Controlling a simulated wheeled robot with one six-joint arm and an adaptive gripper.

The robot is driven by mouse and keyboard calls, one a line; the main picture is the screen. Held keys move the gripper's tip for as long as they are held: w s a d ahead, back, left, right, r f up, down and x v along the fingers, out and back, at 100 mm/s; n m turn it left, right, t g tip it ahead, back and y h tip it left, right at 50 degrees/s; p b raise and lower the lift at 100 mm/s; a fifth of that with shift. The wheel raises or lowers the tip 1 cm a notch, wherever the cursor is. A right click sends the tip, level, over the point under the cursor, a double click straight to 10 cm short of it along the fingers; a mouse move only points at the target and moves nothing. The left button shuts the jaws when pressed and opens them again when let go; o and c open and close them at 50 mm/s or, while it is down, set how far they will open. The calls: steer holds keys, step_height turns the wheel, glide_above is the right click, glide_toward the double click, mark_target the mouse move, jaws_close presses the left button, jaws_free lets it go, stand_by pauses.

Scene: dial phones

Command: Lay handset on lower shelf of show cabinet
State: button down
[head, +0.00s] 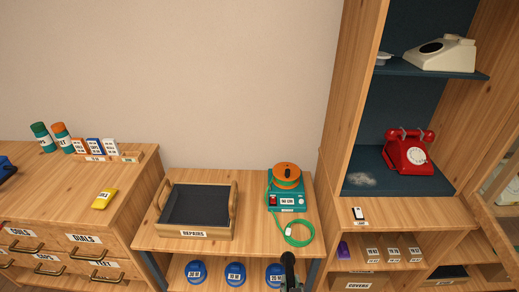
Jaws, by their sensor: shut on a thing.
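The show cabinet (352,110) stands at the right, open at the front, with dark blue shelves. Its lower shelf (436,187) bears a red dial phone (408,156) at the right, with a red handset across its top. A pale, dusty-looking patch (361,180) marks the shelf's left front. The upper shelf bears a cream phone body (440,53) with no handset visible on it. My gripper (289,272), dark, shows only in part at the bottom edge, in front of the bench and below the cabinet's shelves. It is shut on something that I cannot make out.
A teal device with an orange top (287,177) and a coiled green cable (299,233) stands on the bench, beside a repairs tray (193,233). A small black-and-white object (358,214) lies on the ledge below the lower shelf. The cabinet's left side panel borders its opening.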

steer(key=d+f, duration=0.8)
steer(key=d, duration=0.1)
steer(key=shift+s, duration=0.4)
steer(key=shift+r, duration=0.1)
